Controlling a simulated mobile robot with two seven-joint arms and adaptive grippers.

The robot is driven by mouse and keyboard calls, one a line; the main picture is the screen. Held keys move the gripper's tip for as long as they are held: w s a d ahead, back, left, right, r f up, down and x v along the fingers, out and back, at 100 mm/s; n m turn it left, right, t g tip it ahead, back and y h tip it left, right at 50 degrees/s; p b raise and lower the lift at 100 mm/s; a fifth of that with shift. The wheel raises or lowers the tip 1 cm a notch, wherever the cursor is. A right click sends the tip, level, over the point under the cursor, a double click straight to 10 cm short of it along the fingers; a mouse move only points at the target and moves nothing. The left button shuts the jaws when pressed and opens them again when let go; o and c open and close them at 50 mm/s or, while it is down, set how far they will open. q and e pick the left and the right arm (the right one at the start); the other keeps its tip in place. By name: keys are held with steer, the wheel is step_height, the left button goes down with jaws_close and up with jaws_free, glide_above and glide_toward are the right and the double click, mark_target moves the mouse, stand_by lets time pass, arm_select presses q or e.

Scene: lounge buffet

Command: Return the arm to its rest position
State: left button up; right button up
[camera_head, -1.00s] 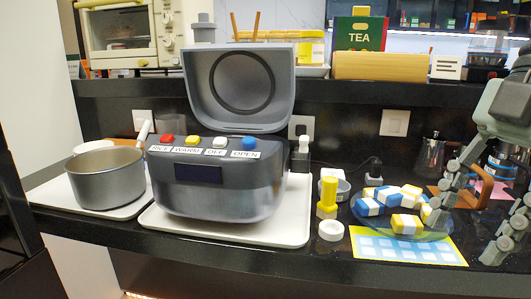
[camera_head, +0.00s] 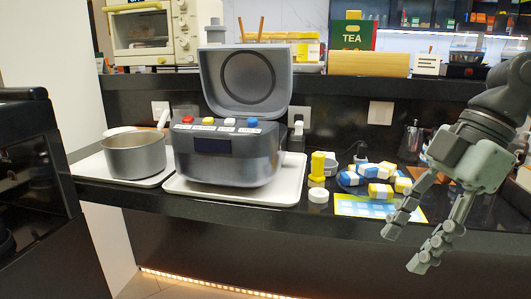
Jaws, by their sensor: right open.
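My right gripper (camera_head: 405,250) comes in from the right. It is open and empty, in front of the counter's front edge and pointing down and to the left. It is apart from the blue plate of blocks. My left gripper does not show. The rice cooker (camera_head: 229,172) stands with its lid (camera_head: 246,82) up on a white tray (camera_head: 188,192), with red, yellow, white and blue buttons along its top front.
A grey pot (camera_head: 136,158) stands on a white tray at left. Blue, yellow and white blocks (camera_head: 380,190) lie on a blue plate near a light-blue patterned mat (camera_head: 350,208), a yellow shaker (camera_head: 317,168) and a white ring (camera_head: 318,195). A black cabinet (camera_head: 40,200) is at far left.

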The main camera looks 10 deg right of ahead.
steer(key=w+a+f+m+t, duration=0.1)
steer(key=w+a+f+m, duration=0.15)
steer(key=f, duration=0.65)
steer(key=w+a+f+m+t, duration=0.1)
steer(key=w+f+m, duration=0.25)
steer(key=f, duration=0.55)
steer(key=w+a+f+m+t, duration=0.15)
steer(key=f+m, duration=0.25)
steer(key=f, duration=0.6)
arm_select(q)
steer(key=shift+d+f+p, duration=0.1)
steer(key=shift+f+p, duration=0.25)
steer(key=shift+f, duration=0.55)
arm_select(e)
steer(key=s+d+f+m+h, duration=0.3)
steer(key=s+d+f, duration=0.1)
steer(key=s+f, duration=0.4)
steer(key=s+d+f+m+h, duration=0.3)
steer(key=s+f, duration=0.5)
steer(key=f, duration=0.4)
steer(key=shift+s+d+f+m, duration=0.15)
steer(key=shift+d+m, duration=0.15)
steer(key=shift+d, duration=0.45)
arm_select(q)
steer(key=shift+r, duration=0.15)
arm_select(e)
steer(key=shift+g, duration=0.25)
